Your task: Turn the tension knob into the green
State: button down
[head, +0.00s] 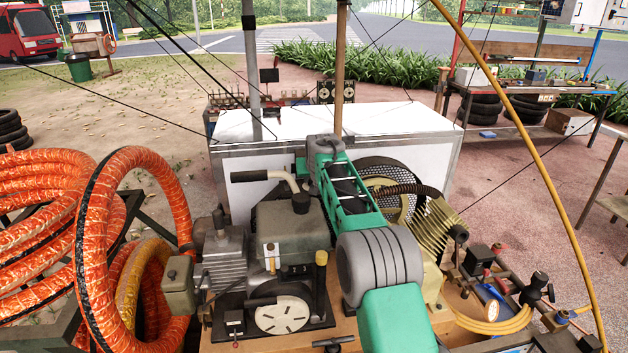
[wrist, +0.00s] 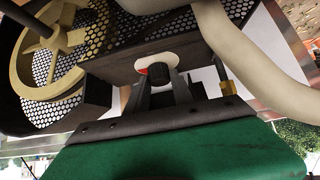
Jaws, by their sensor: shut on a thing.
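The tension knob (wrist: 159,74) is a small dark knob at the middle of the wrist view. It sits in front of a pale, rounded plate (wrist: 172,58) with a red patch at its left. No green on the plate is visible; my fingers and the knob cover part of it. My gripper (wrist: 162,88) is shut on the knob, its dark fingers on either side. In the head view my green and grey arm reaches over the compressor and hides the knob and the fingertips.
A perforated guard (wrist: 97,45) and a cream pulley wheel (wrist: 50,45) are close at the left. A thick cream pipe (wrist: 245,50) and a brass fitting (wrist: 228,87) are close at the right. In the head view, an engine (head: 290,235) and orange hoses (head: 95,240) stand left of my arm.

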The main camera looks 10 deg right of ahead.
jog(key=c, duration=1.1)
grip_release()
